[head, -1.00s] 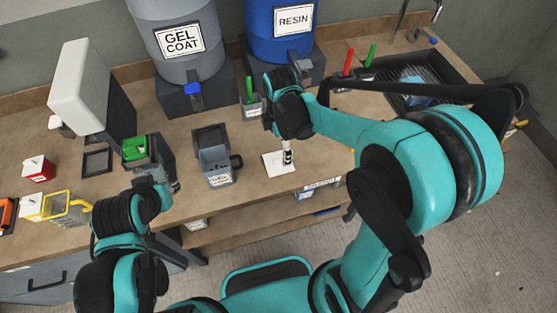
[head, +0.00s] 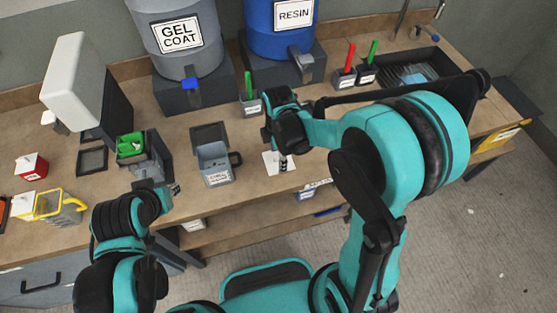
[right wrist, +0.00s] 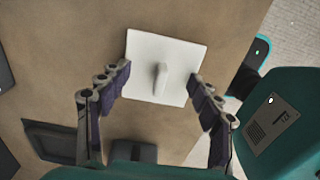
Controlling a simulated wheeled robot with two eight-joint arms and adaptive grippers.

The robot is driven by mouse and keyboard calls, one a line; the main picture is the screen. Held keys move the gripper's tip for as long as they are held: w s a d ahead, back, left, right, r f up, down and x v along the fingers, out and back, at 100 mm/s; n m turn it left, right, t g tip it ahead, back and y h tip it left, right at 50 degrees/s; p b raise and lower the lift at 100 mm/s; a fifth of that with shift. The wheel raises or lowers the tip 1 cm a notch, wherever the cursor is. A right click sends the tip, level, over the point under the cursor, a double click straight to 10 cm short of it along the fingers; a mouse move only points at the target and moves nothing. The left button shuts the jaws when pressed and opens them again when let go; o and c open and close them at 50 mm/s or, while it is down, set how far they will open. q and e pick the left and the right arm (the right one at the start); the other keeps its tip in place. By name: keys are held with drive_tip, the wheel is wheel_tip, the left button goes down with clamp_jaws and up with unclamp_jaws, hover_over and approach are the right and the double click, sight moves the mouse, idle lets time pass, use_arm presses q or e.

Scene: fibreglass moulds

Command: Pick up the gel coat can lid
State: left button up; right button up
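The lid is a white square plate with a raised white grip; it lies flat on the bench in the right wrist view (right wrist: 145,55). In the head view the white square (head: 270,168) is partly hidden by my right gripper (head: 282,163). In the right wrist view my right gripper (right wrist: 160,76) is open, its fingers apart on either side of the grip, with nothing between them held. A grey can with a label (head: 217,178) stands left of the lid. My left gripper (head: 165,187) is by a grey container with green contents; its fingers are unclear.
A grey gel coat drum (head: 177,40) and a blue resin drum (head: 283,25) stand behind. Cups with green and red sticks (head: 345,78) stand at the back right. A red can (head: 32,168) and a yellow-framed container (head: 60,207) are at the left. The bench's front edge is close to the lid.

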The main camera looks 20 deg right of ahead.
drive_tip(key=shift+s, duration=0.1)
drive_tip(key=shift+c, duration=1.1)
